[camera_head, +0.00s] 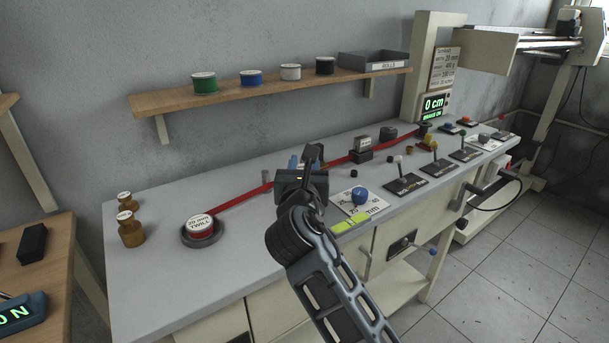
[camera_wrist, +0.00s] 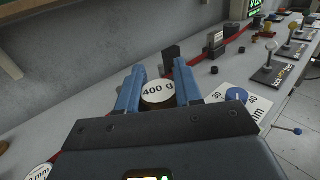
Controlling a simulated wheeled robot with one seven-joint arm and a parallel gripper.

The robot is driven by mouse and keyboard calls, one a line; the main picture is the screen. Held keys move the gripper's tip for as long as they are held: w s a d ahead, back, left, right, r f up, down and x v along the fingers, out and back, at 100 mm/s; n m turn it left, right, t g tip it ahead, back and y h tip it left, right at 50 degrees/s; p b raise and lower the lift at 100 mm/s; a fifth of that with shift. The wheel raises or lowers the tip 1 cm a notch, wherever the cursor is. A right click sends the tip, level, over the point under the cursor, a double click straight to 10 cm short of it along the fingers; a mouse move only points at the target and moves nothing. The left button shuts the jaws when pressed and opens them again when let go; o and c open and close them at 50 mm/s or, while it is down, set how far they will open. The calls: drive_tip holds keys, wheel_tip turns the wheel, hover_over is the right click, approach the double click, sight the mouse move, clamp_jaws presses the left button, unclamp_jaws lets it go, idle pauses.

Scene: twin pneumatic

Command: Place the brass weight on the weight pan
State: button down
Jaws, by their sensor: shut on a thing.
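My gripper (camera_head: 303,168) is over the middle of the bench. In the wrist view its two blue fingers (camera_wrist: 158,80) are closed on a brass weight (camera_wrist: 157,93) with a white top marked 400 g. Only the weight's top and a little of its side show. In the head view my gripper hides the held weight. Two other brass weights (camera_head: 131,231) with white tops stand at the bench's left end. I cannot pick out the weight pan for certain in either view.
A red tape (camera_head: 240,198) runs along the bench from a spool marked 20 mm TWILL (camera_head: 201,227). A blue knob (camera_head: 360,195) on a dial plate is right of my gripper, with levers (camera_head: 400,160) beyond. A shelf (camera_head: 270,88) with spools hangs above.

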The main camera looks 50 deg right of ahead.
drive_tip(key=shift+f, duration=0.8)
drive_tip(key=shift+f, duration=0.1)
